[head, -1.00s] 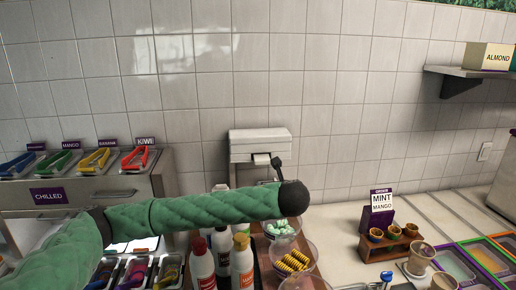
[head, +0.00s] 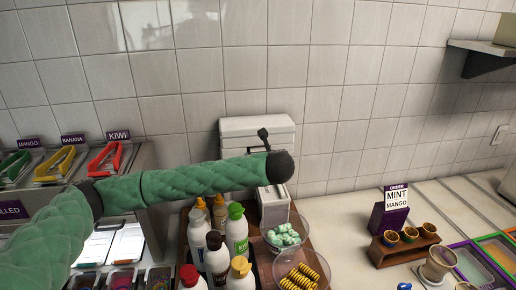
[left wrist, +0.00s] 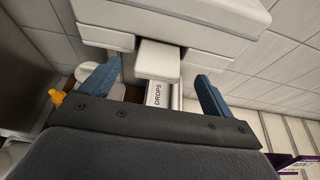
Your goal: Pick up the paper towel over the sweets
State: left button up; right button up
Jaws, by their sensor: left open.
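The white towel dispenser (head: 235,126) is on the tiled wall behind my left arm in the head view. In the left wrist view the dispenser (left wrist: 175,18) fills the top, and the white paper towel (left wrist: 158,54) sticks out below it. My left gripper (left wrist: 157,72) is open, with its blue fingers on either side of the towel and a gap on each side. In the head view my arm hides the towel and the fingers. Mint-green sweets (head: 283,236) lie in a clear bowl, and yellow ridged sweets (head: 301,277) lie in another in front.
A pale box (head: 272,208) stands below the dispenser; its "DROPS" label (left wrist: 158,93) shows in the left wrist view. Several bottles (head: 217,255) crowd left of the bowls. An order sign (head: 396,196) and a wooden cup rack (head: 402,247) stand to the right.

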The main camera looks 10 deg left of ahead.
pick_arm(q)
jog(key=p+x, duration=0.3)
jog(key=x, duration=0.1)
jog(key=shift+s+f+p, duration=0.1)
jog(key=shift+p, duration=0.2)
jog(key=shift+w+a+f, duration=0.2)
jog(key=shift+w+f, duration=0.25)
jog(key=shift+w, duration=0.05)
pick_arm(e)
jog(key=shift+s+d+r, duration=0.1)
jog(key=shift+s+r, duration=0.4)
jog(key=shift+r, duration=0.4)
jog(key=shift+s+d+r, duration=0.1)
jog(key=shift+s+r, duration=0.4)
jog(key=shift+r, duration=0.4)
pick_arm(q)
jog(key=c, duration=1)
pick_arm(e)
jog(key=shift+a, duration=0.1)
